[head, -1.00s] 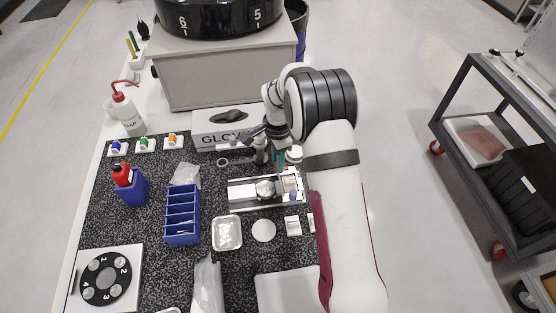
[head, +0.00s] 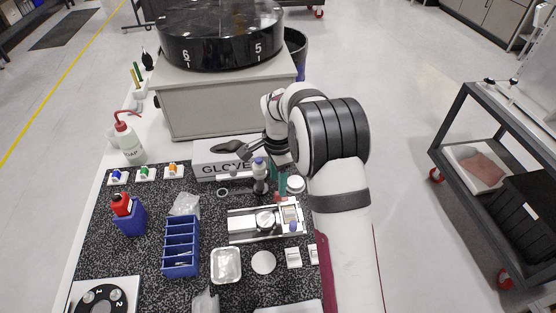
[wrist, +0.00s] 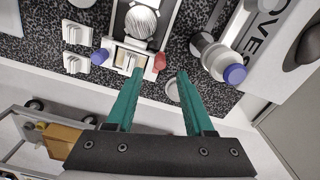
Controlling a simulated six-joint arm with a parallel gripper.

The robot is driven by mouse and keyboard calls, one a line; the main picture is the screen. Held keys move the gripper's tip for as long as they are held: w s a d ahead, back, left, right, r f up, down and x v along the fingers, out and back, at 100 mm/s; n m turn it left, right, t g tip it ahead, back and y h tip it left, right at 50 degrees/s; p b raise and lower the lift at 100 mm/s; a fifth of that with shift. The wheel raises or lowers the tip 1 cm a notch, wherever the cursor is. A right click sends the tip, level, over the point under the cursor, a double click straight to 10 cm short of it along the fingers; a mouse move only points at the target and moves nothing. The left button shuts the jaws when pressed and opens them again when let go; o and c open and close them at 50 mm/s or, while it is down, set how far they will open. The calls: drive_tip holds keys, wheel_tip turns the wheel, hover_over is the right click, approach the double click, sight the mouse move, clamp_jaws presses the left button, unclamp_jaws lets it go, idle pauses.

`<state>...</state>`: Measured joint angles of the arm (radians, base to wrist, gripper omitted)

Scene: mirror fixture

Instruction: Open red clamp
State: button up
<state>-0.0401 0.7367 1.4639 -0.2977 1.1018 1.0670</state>
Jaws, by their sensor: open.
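The mirror fixture (head: 240,228) is a pale metal frame on the speckled bench mat, holding a round silver mirror piece; the round piece (wrist: 141,22) also shows in the wrist view. The red clamp (wrist: 159,62) is a small red knob at the fixture's near end in the wrist view; it also shows in the head view (head: 277,197). A blue clamp (wrist: 99,56) sits on the opposite side. My gripper (wrist: 160,76) has two teal fingers, spread apart and empty, with the red clamp just beyond the tips, between them in the picture. Contact is not visible.
A post with a blue-violet cap (wrist: 234,74) stands beside the fixture, near my gripper. The glove box (head: 205,172) is behind it. A blue divided bin (head: 180,262), a clear dish (head: 226,281) and a white disc (head: 263,262) lie nearby.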

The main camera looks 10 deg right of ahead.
wheel_tip(320, 180, up, 11)
drive_tip(key=shift+f, duration=0.15)
drive_tip(key=s+r+n, duration=0.2)
drive_tip(key=s+r, duration=0.1)
drive_tip(key=s, duration=0.5)
drive_tip(key=s+r+n, duration=0.2)
drive_tip(key=s+r, duration=0.1)
drive_tip(key=s, duration=0.4)
drive_tip(key=s+f+n+y, duration=0.1)
drive_tip(key=s+f+n, duration=0.1)
drive_tip(key=s, duration=0.7)
drive_tip(key=s+a+f+n, duration=0.1)
drive_tip(key=s+f+n, duration=0.1)
drive_tip(key=s, duration=0.8)
drive_tip(key=shift+a+f+n+y, duration=0.25)
drive_tip(key=shift+n+y, duration=0.15)
drive_tip(key=shift+n, duration=0.4)
